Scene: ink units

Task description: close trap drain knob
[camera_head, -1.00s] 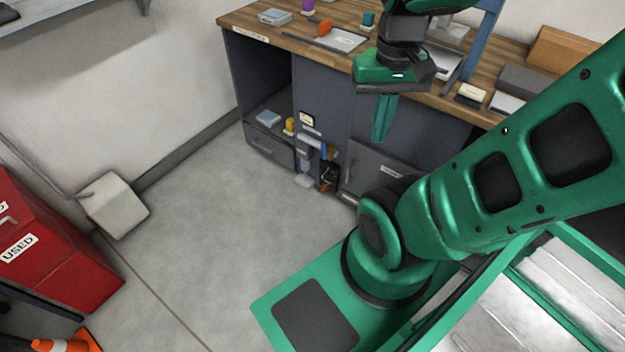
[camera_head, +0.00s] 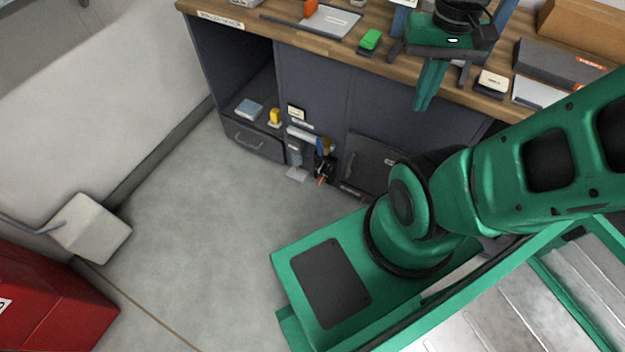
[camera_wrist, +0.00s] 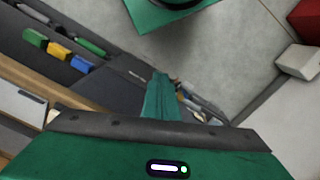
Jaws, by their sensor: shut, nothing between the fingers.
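A small assembly low in the bench front has a grey cylinder (camera_head: 295,154) and a dark part with orange and blue pieces (camera_head: 324,166). It is too small to tell which piece is the trap drain knob. My gripper (camera_head: 422,107) is green, points down in front of the bench edge, and stands above and to the right of that assembly, well apart from it. Its fingers are together with nothing between them. In the wrist view my gripper (camera_wrist: 160,76) covers part of the small fittings behind it (camera_wrist: 190,98).
The wooden benchtop (camera_head: 285,35) carries a green block (camera_head: 370,39), trays and boxes. A yellow item (camera_head: 275,117) and a blue box (camera_head: 249,108) sit on the lower shelf. A red cabinet (camera_head: 60,310) and white box (camera_head: 92,228) stand left. Grey floor (camera_head: 220,235) between is clear.

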